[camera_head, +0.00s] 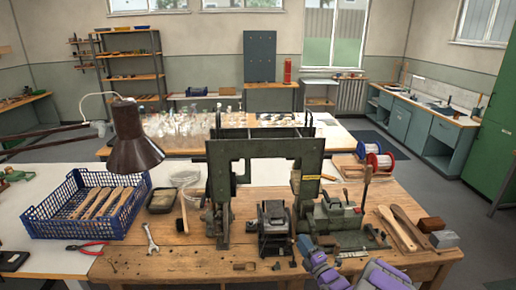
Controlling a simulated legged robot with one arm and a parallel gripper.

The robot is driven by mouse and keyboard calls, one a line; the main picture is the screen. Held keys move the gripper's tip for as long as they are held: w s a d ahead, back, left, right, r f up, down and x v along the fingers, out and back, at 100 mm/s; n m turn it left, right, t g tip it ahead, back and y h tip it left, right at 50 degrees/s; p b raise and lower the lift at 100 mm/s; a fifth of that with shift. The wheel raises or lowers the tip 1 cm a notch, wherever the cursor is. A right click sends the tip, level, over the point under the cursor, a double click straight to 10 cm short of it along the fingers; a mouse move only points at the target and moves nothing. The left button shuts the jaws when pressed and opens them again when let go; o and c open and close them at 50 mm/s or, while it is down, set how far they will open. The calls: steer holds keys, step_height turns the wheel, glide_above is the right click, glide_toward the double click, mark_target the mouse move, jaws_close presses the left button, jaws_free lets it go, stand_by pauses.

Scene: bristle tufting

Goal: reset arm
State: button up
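My arm, purple and grey, shows at the bottom right, partly cut off by the lower edge of the picture. Its end, my gripper (306,247), is low over the front of the wooden workbench (170,262), just in front of the green and dark machine (222,160). The fingers are too small and too hidden to tell whether they are open or shut. I see nothing clearly held in it.
A blue crate (52,226) with wooden handles stands at the left, near red pliers (86,248) and a wrench (151,238). A brown lamp (134,150) hangs above. Wooden paddles (398,230) and a grey block (444,239) lie at the right. The bench's front left is fairly clear.

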steer(key=w+a+r+m+g+h, duration=0.2)
steer(key=w+a+r+m+g, duration=0.15)
steer(key=r, duration=0.35)
steer(key=s+a+r+m+g+h, duration=0.3)
steer(key=s+r+m+g, duration=0.3)
steer(key=s, duration=0.3)
steer(key=s+r+m+g, duration=0.2)
steer(key=s+m+g, duration=0.1)
steer(key=s, duration=1.3)
steer(key=s+r+m+g+h, duration=0.1)
steer(key=s+r+m+g, duration=0.2)
steer(key=s, duration=1.4)
steer(key=s+a+r+m+g+h, duration=0.1)
steer(key=s+r+m+g, duration=0.2)
steer(key=s, duration=1.4)
steer(key=m+g, duration=0.1)
steer(key=m, duration=0.3)
steer(key=shift+g+b, duration=0.3)
steer(key=shift+g, duration=0.05)
steer(key=shift+w, duration=0.1)
